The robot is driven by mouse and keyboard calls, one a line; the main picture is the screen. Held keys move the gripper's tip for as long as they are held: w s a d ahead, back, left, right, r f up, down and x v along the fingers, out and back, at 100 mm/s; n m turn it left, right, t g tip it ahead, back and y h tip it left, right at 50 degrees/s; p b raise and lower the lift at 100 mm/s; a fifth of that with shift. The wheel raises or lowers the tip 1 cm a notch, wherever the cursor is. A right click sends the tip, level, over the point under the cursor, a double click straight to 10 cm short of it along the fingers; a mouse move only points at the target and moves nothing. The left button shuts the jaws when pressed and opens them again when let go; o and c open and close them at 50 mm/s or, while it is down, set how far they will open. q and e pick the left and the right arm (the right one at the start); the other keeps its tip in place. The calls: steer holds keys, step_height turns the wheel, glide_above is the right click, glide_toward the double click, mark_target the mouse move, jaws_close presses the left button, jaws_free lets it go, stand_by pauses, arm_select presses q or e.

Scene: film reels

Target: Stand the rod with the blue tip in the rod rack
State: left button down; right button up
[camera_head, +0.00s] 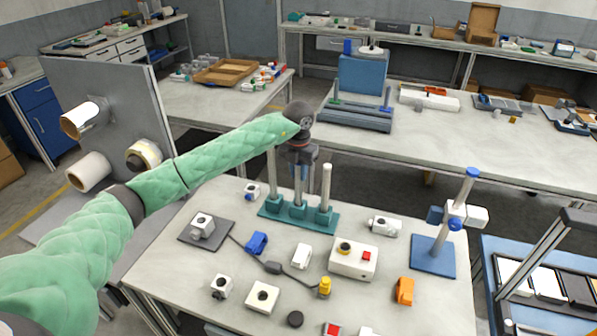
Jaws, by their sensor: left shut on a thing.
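The rod rack (270,212) is a teal base with several round sockets, on the near table. Pale rods stand upright in its left socket (272,178) and right socket (326,187). My left gripper (301,160) points down above the middle of the rack and is shut on a rod (298,186). That rod is upright, its lower part in line with the middle socket. I cannot tell whether it is seated there. Its upper end is hidden by the gripper, so no blue tip shows. My right gripper is not in view.
A blue stand (433,258) with a post and clamp is on the right of the table. A white control box (353,261), an orange block (404,291), a camera on a dark plate (203,229) and a cable lie in front. A grey panel with rolls (130,105) stands left.

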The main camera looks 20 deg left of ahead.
mark_target(298, 181)
arm_select(q)
steer(key=shift+f+b, duration=1.5)
steer(key=shift+f, duration=0.55)
steer(key=c, duration=1.1)
jaws_free()
steer(key=shift+c, duration=0.2)
